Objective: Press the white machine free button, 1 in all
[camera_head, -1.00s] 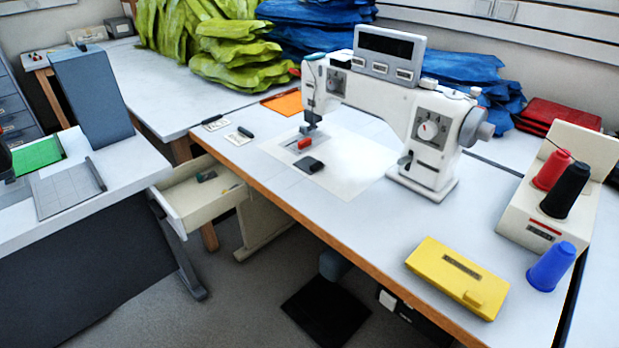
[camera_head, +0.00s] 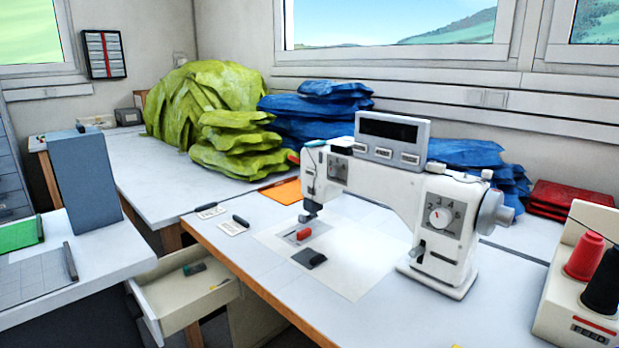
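A white sewing machine (camera_head: 425,207) stands upright on the worktable in the head view. On top of it sits a grey control panel (camera_head: 392,139) with a dark display and a row of three pale buttons (camera_head: 383,153) below it. A dial with a lever beneath it is on the machine's right column. Labels on the buttons are too small to read. Neither of my grippers is in view.
A thread stand (camera_head: 575,310) with red and black spools is at the right edge. An open drawer (camera_head: 185,290) juts out below the table's left side. Green fabric (camera_head: 215,125) and blue fabric (camera_head: 315,117) are piled behind. The table left of the machine holds small items.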

